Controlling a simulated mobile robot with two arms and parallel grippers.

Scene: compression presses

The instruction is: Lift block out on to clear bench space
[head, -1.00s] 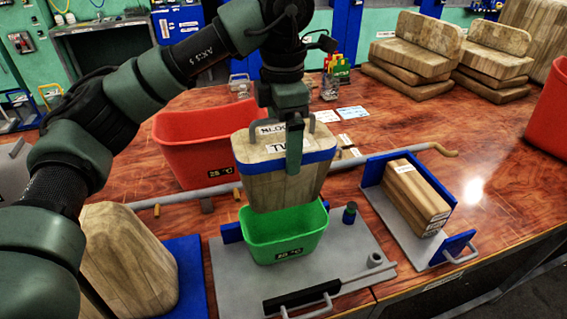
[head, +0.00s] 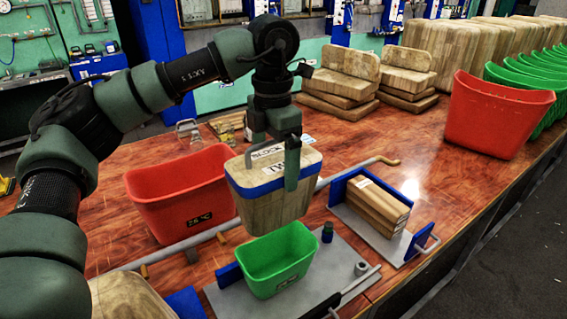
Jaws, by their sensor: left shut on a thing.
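The block (head: 270,208) is a tapered wooden piece with a blue band and white labels. My left gripper (head: 291,182) is shut on it at the top, with one finger down its front face. The block hangs upright over the back part of a green tub (head: 284,263) and hides part of that tub's rim. Its underside shows above the tub's opening, so it looks clear of the tub. The tub stands on a grey press plate (head: 232,298). My right gripper is not in view.
A red tub (head: 177,195) stands close left of the block. A grey bar (head: 337,174) runs behind it. A blue-ended fixture (head: 338,190) holding wooden pieces (head: 372,206) is at right. Bare bench (head: 425,130) shows beyond. Another red tub (head: 493,118) stands far right.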

